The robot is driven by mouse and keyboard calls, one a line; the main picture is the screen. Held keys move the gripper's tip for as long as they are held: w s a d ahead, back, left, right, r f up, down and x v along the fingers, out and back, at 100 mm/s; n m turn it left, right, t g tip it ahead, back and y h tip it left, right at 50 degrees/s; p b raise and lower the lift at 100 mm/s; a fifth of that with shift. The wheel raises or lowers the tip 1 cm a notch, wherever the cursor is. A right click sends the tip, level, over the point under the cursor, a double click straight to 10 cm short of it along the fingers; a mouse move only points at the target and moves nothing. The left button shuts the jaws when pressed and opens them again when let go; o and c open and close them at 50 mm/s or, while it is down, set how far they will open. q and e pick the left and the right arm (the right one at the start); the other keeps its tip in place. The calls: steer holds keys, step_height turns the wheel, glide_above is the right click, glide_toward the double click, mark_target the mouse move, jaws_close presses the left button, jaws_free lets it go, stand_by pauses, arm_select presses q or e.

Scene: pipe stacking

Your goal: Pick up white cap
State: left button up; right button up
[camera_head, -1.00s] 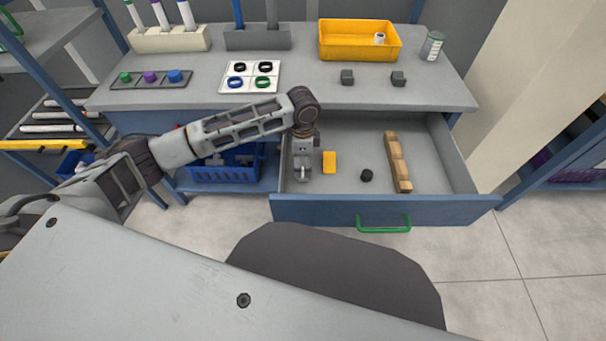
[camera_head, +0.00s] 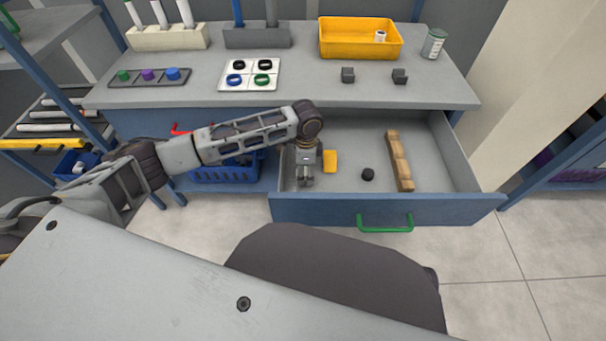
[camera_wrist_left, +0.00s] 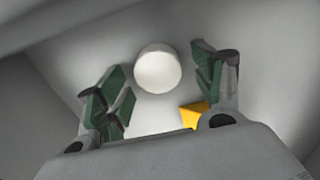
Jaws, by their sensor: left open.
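The white cap (camera_wrist_left: 158,69) shows in the left wrist view as a round white disc on the grey drawer floor. It lies between and a little beyond the two green-padded fingertips of my left gripper (camera_wrist_left: 160,82), which is open, and neither finger touches it. In the head view my left gripper (camera_head: 305,180) points down inside the left end of the open drawer (camera_head: 340,208). The cap cannot be made out there; the gripper and wrist cover that spot. My right gripper is in no view.
A yellow block (camera_head: 330,161) lies just right of the gripper and also shows in the wrist view (camera_wrist_left: 194,115). A black piece (camera_head: 368,174) and a wooden bar (camera_head: 399,160) lie farther right. The drawer's left wall and front are close to the gripper.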

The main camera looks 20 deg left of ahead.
mark_target(305, 171)
arm_select(q)
steer(key=shift+f, duration=0.1)
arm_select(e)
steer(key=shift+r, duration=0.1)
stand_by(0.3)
arm_select(q)
steer(key=c, duration=0.9)
steer(key=shift+r+p, duration=0.45)
steer(key=shift+r, duration=0.85)
step_height(305, 171, up, 6)
steer(key=shift+f+p, duration=0.25)
steer(key=shift+p, duration=0.45)
steer(key=shift+r, duration=1)
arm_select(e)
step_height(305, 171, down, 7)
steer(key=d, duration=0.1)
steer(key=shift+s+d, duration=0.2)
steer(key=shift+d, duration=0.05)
